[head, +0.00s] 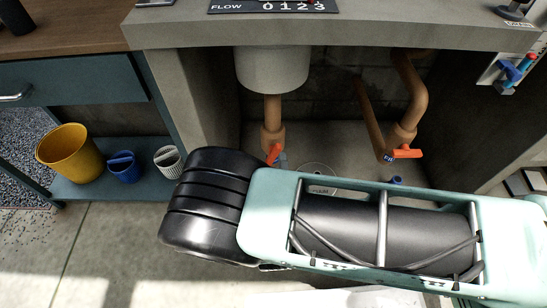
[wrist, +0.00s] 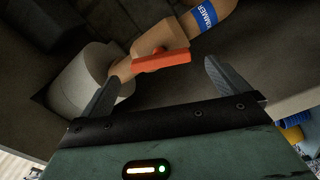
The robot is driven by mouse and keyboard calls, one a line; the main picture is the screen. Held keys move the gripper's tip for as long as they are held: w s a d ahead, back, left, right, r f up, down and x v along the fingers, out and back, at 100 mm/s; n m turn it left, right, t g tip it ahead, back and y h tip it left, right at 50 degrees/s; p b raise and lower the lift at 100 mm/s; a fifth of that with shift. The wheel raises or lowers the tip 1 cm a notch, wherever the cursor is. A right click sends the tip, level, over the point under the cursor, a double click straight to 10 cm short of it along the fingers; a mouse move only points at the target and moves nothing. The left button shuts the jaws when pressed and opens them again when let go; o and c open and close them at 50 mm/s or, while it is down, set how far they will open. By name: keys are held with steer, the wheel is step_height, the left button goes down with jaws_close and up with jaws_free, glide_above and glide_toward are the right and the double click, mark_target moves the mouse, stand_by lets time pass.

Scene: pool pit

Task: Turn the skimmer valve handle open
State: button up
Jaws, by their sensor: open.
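The skimmer valve handle is an orange-red bar (wrist: 162,61) on a tan pipe (wrist: 225,10), which has a blue band (wrist: 207,13) with partly visible lettering. In the wrist view the bar lies between and just beyond the two fingertips of my gripper (wrist: 162,69). My gripper is open and empty, its fingers spread wide on either side; contact cannot be told. In the head view an orange handle (head: 274,154) on the pipe under the pale round vessel (head: 272,70) appears to be the same one. My arm hides the gripper there.
A second orange handle (head: 407,153) sits on the pipe to the right. Concrete walls and the counter (head: 340,32) enclose the recess. A yellow bucket (head: 70,153), a blue cup (head: 124,167) and a striped cup (head: 168,161) stand on the left shelf.

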steer(key=s+p, duration=0.1)
steer(key=s, duration=1)
steer(key=shift+s+a, duration=0.15)
steer(key=shift+a, duration=0.05)
